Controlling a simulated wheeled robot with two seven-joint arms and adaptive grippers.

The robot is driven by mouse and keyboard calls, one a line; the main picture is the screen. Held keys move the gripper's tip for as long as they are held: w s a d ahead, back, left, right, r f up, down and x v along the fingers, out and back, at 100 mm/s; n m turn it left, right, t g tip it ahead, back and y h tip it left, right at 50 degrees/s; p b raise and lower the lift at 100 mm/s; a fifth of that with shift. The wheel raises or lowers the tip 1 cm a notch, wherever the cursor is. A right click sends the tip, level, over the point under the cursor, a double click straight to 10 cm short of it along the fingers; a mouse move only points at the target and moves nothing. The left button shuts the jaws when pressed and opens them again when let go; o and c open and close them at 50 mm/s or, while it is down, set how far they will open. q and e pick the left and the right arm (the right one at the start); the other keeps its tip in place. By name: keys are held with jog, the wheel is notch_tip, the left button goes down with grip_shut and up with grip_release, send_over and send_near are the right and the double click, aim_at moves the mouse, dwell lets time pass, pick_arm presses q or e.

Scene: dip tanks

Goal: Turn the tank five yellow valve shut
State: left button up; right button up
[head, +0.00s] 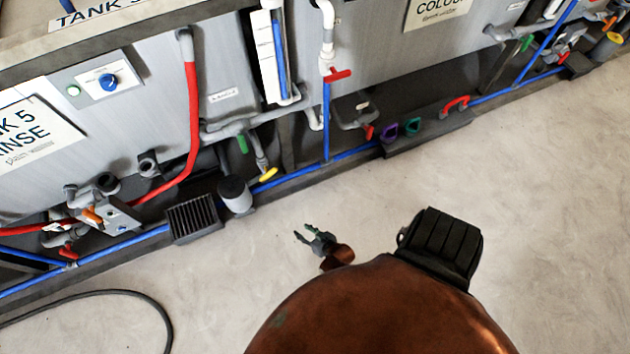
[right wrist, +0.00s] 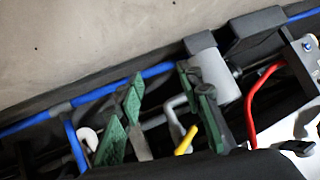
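The yellow valve handle (head: 268,174) sits low on a grey pipe near the right end of the tank marked "TANK 5 RINSE" (head: 38,130). In the right wrist view, the yellow handle (right wrist: 186,140) shows as a short slanted lever. My right gripper (head: 307,236) is over the floor, below and to the right of the handle in the head view. In the right wrist view, the gripper's green-padded fingers (right wrist: 165,107) are spread apart and empty. The handle appears between them, farther off and not touched. My left gripper is not in view.
A grey cylinder (head: 235,194) and a black ribbed box (head: 193,219) stand left of the yellow handle. A green handle (head: 242,144) is just above it. A blue pipe (head: 328,157) runs low along the tanks. A dark hose (head: 110,292) lies on otherwise open floor.

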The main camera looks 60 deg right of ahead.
aim_at(269, 177)
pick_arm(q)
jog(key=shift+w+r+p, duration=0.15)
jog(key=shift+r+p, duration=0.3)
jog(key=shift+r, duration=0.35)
pick_arm(e)
jog(key=shift+n+g+y, duration=0.3)
jog(key=shift+n+g, duration=0.2)
jog(key=shift+g, duration=0.2)
jog(key=s, duration=0.1)
jog(key=s+f, duration=0.1)
jog(key=s, duration=0.3)
jog(key=shift+a+f, duration=0.3)
jog(key=shift+f, duration=0.05)
